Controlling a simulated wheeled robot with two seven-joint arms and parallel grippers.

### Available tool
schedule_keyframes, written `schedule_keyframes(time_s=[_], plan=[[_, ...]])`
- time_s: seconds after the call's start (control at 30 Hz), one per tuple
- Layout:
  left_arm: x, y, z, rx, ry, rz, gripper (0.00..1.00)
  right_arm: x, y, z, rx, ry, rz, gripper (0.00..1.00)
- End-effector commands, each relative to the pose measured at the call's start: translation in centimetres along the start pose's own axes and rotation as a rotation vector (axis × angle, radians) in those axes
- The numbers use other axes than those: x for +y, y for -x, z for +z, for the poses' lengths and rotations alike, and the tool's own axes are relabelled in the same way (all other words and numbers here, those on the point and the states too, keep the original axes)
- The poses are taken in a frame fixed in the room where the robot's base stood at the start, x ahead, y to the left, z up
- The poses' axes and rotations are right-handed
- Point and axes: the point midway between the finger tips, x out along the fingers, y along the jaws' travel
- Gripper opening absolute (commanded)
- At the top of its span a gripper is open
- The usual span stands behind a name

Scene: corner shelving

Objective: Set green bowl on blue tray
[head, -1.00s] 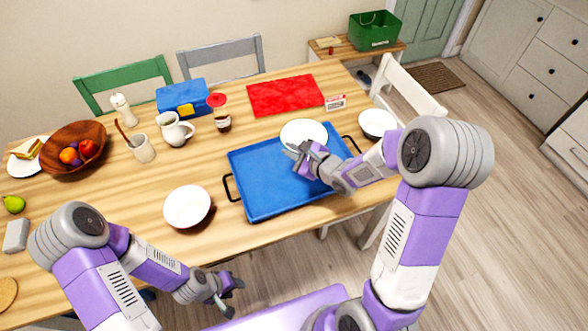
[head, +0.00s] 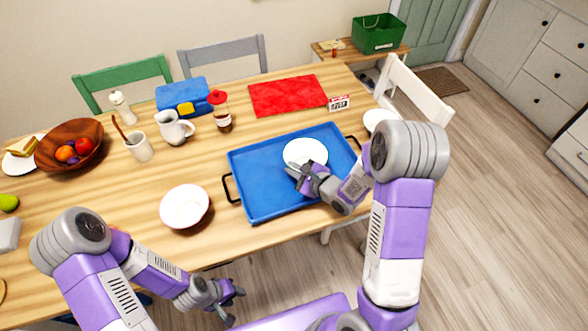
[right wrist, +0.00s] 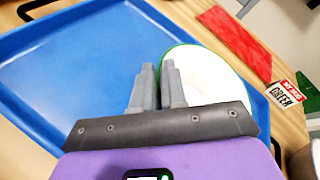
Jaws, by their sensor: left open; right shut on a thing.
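The green bowl (head: 306,151) looks white inside; its green rim shows in the right wrist view (right wrist: 207,80). My right gripper (head: 298,170) is shut on the bowl's near rim; its fingers also show in the right wrist view (right wrist: 157,75). The bowl is over the back middle of the blue tray (head: 265,205); I cannot tell whether it touches the tray floor. The tray lies on the table and holds nothing else that I see. My left gripper (head: 232,298) is open and empty, low in front of the table's front edge.
A white-lined bowl (head: 185,206) stands left of the tray, and another bowl (head: 379,119) is partly hidden behind my right arm. A red mat (head: 288,95) and a small sign (head: 339,104) lie behind the tray. A jar (head: 221,115) and jug (head: 175,129) stand further left.

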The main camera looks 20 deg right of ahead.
Motion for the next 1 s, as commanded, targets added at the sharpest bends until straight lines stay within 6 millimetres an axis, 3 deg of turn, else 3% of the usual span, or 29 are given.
schedule_keyframes(time_s=[0.03, 0.07, 0.23, 0.6, 0.77, 1.0], plan=[[-0.1, -0.2, 0.0, 0.000, 0.000, 0.000, 0.43, 0.1, -0.1, -0.2, -0.001, 0.000, -0.002, 0.00], [-0.1, -0.2, 0.0, 0.000, 0.000, 0.000, 0.43, 0.2, -0.1, -0.3, 0.001, 0.000, 0.000, 0.13], [-0.1, -0.2, 0.0, 0.000, 0.000, 0.000, 0.43, 0.1, -0.1, -0.2, 0.001, 0.000, 0.000, 0.37], [0.1, 0.2, 0.0, 0.000, 0.000, 0.000, 0.43, -0.2, 0.2, 0.2, 0.001, 0.000, 0.000, 0.37], [0.3, 0.9, 0.0, 0.000, 0.000, 0.000, 0.43, -0.3, 2.9, 0.1, 0.003, -0.005, -0.004, 0.37], [0.9, 2.3, 0.1, 0.000, 0.000, 0.000, 0.43, -0.3, 8.9, 0.2, 0.004, -0.006, -0.005, 0.37]])
